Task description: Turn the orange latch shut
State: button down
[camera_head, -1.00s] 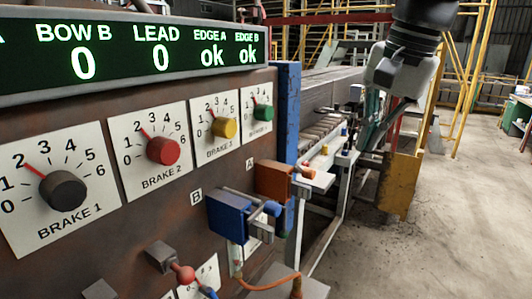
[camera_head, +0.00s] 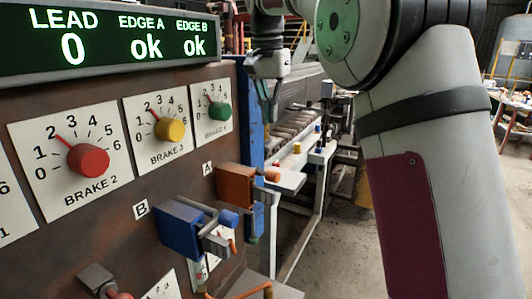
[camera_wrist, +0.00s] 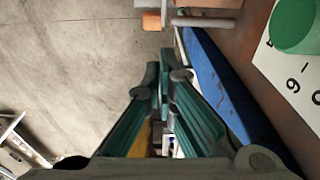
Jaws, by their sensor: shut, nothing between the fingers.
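The orange latch (camera_head: 236,187), beside label A, is mounted on the right part of the rusty panel. Its bar sticks out to the right with an orange knob (camera_head: 272,176) on the end, next to a pale plate (camera_head: 287,181). In the wrist view, part of the orange latch (camera_wrist: 152,20) shows at the top edge, ahead of the fingertips. My gripper (camera_head: 265,103) points down, above and slightly behind the latch in the head view, apart from it. Its teal fingers (camera_wrist: 160,82) are shut and empty.
A blue latch (camera_head: 180,228), labelled B, sits lower left of the orange one. Brake dials with red (camera_head: 88,160), yellow (camera_head: 169,129) and green (camera_head: 219,111) knobs are above. A blue post (camera_head: 250,135) stands at the panel's right edge, close to the fingers in the wrist view.

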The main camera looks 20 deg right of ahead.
jog(key=p, duration=0.1)
send_over(268, 172)
jog(key=w+d, duration=0.2)
jog(key=f, duration=0.6)
jog(key=shift+s+a+f, duration=0.25)
jog(key=shift+f, duration=0.15)
jog(key=shift+s+a+f+p, duration=0.6)
jog(key=shift+f+p, duration=0.05)
jog(key=shift+f, duration=0.2)
jog(key=shift+s+a+f, duration=0.2)
jog(key=shift+a+f, duration=0.1)
jog(key=shift+f, duration=0.4)
jog(key=shift+s+a, duration=0.15)
